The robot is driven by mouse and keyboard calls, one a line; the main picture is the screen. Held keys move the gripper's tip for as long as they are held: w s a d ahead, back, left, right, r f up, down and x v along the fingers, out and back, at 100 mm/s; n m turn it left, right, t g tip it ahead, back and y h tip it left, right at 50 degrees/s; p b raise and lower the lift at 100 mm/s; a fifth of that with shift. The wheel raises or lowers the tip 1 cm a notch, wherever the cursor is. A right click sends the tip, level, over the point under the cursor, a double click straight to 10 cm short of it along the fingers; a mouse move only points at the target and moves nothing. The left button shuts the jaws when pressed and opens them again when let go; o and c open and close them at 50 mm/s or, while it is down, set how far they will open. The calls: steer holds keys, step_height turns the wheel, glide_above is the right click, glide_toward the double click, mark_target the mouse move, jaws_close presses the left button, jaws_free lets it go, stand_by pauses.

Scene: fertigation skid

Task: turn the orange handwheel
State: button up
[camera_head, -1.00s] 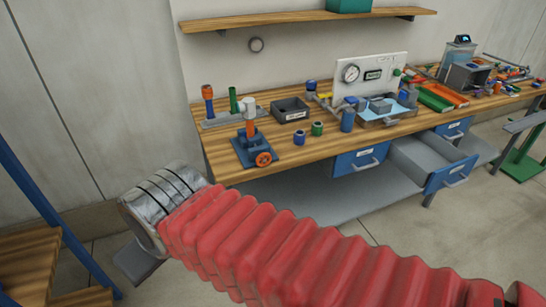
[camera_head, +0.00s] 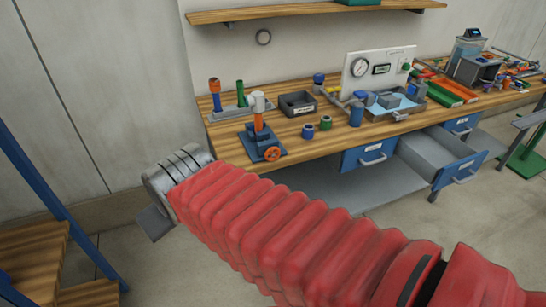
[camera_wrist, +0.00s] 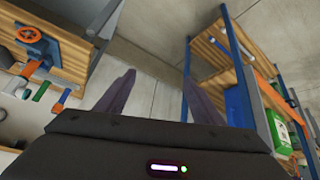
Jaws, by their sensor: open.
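The orange handwheel (camera_head: 272,153) is on the front of a valve with a blue base plate near the bench's front left edge. An orange post with a light grey cap rises from that valve. The handwheel also shows at the upper left of the wrist view (camera_wrist: 28,34), on the bench's edge. My gripper (camera_wrist: 160,76) is open and empty, with its two dark fingers apart. It is clear of the handwheel, which lies well off to the left of the fingers. In the head view my arm hides the floor before the bench.
The wooden workbench (camera_head: 225,141) also bears a dark bin (camera_head: 297,104), small blue and green cylinders, and a gauge panel (camera_head: 378,70). A drawer (camera_head: 440,158) stands open at its right. A blue-framed wooden shelf (camera_head: 45,241) is at the left. Bare floor lies between.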

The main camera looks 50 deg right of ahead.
steer(key=shift+o, duration=0.3)
steer(key=w+d+f+t+h, duration=0.1)
steer(key=w+d+f, duration=0.1)
steer(key=d, duration=0.4)
steer(key=w+d+f+h, duration=0.1)
steer(key=w+d, duration=0.4)
steer(key=d, duration=0.2)
steer(key=shift+w+f+m+t+h, duration=0.25)
steer(key=shift+f+m+t+h, duration=0.15)
steer(key=m+t+h, duration=0.3)
steer(key=t+h, duration=0.2)
steer(key=t, duration=0.2)
glide_toward(273, 154)
steer(key=v, duration=0.5)
steer(key=shift+f, duration=0.2)
steer(key=shift+w, duration=0.15)
steer(key=x, duration=1.3)
steer(key=shift+w+d+r, duration=0.15)
steer(key=shift+w, duration=0.15)
steer(key=shift+c, duration=0.3)
